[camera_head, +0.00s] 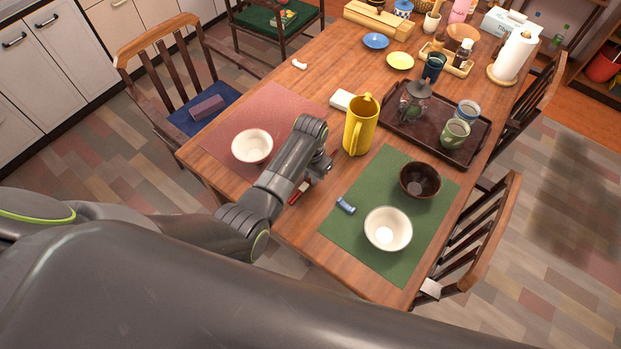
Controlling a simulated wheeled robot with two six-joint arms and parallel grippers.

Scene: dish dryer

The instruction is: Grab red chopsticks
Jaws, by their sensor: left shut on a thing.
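My left gripper (320,168) is over the near part of the table, between the pink and green placemats, pointing down. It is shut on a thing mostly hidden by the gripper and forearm. A short red piece (299,193) shows just below and left of the gripper, beside my forearm; I take it for part of the red chopsticks, but their full length is hidden. My right gripper is not in view.
A white bowl (252,147) is on the pink placemat (283,104). A yellow pitcher (360,126) stands close right of the gripper. The green placemat (352,236) holds a dark bowl (420,180), a white bowl (388,229) and a small blue piece (346,206). A dark tray (394,121) stands behind.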

